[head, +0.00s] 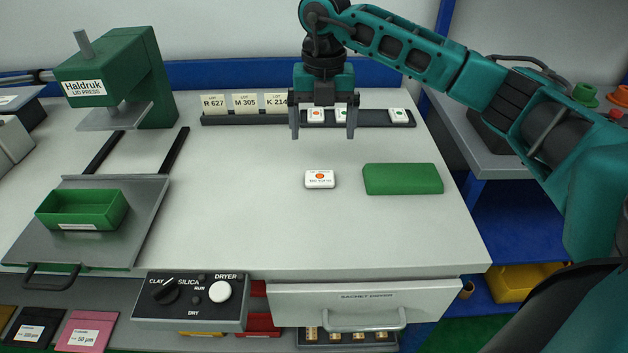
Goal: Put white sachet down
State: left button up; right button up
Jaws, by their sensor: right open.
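A white sachet (320,179) with an orange dot lies flat on the grey worktop (240,200), left of a green block (402,179). My right gripper (323,133) is above and behind the sachet, fingers pointing down and spread apart. Nothing is between its fingers that I can see, and it does not touch the sachet. Several other white sachets (398,116) with coloured dots sit on the dark rack at the back, partly hidden by my gripper. My left gripper is not in view.
A green lid press (150,80) stands at the back left, with a green tray (82,210) on its sliding plate. Lot cards (214,104) stand in the rack. A dryer control box (190,300) and a drawer (365,305) are at the front edge.

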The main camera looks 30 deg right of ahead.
send_over(320, 176)
jog(key=f, duration=0.5)
jog(key=shift+w+d, duration=0.15)
jog(key=shift+d, duration=0.2)
jog(key=shift+s+a+f, duration=0.1)
jog(key=shift+a+f, duration=0.1)
jog(key=shift+f, duration=1.15)
jog(key=shift+s+a+f, duration=0.1)
jog(key=shift+a+f, duration=0.1)
jog(key=shift+f, duration=1.1)
jog(key=shift+c, duration=0.4)
jog(key=c, duration=1.2)
jog(key=shift+o, duration=0.2)
jog(key=shift+r, duration=0.1)
